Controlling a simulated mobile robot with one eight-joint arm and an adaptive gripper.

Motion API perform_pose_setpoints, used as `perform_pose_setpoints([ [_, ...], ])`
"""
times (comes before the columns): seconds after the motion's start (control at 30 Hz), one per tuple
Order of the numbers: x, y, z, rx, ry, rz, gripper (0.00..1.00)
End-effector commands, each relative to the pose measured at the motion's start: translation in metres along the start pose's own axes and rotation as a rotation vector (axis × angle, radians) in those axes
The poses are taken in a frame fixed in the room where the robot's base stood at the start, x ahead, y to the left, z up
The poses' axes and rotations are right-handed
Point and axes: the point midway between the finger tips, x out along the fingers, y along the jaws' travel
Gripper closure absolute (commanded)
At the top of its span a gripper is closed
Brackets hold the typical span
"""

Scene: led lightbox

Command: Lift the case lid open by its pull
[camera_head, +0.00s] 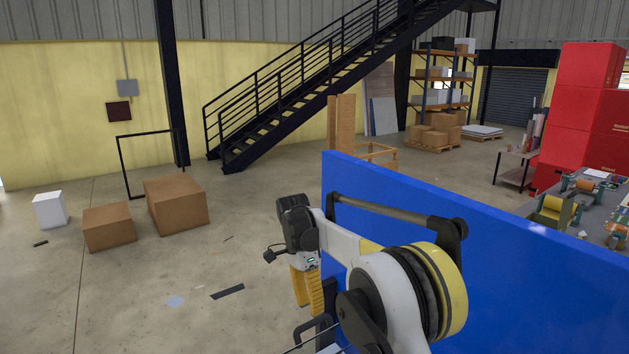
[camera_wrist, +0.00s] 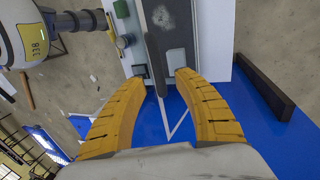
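My gripper (camera_head: 309,305) points down beside the left end of a large blue panel in the head view. In the wrist view its two curved yellow fingers (camera_wrist: 163,78) stand well apart, and nothing is visibly gripped. A pale case-like body (camera_wrist: 177,58) with a long dark bar (camera_wrist: 155,55) lies beyond the fingertips. The bar's near end shows in the gap between them; I cannot tell whether they touch it. A dark curved handle-like part (camera_head: 300,330) shows low in the head view, partly hidden. I cannot tell which part is the pull.
The blue panel (camera_head: 540,285) fills the lower right, behind my arm. A blue surface (camera_wrist: 225,125) lies below my fingers, with a dark beam (camera_wrist: 262,88) at right. Cardboard boxes (camera_head: 178,203) stand on the open floor at left. A cluttered bench (camera_head: 590,205) stands at far right.

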Motion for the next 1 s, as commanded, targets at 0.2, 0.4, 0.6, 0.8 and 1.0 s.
perform_pose_setpoints([
  [0.2, -0.019, 0.001, 0.0, 0.0, 0.0, 0.0, 0.63],
  [0.4, -0.034, 0.001, 0.0, 0.0, 0.0, 0.0, 0.63],
  [0.6, -0.05, 0.001, 0.0, 0.0, 0.0, 0.0, 0.63],
  [0.8, -0.065, 0.001, 0.0, 0.0, 0.0, 0.0, 0.63],
  [1.0, -0.071, 0.001, 0.0, 0.0, 0.0, 0.0, 0.63],
])
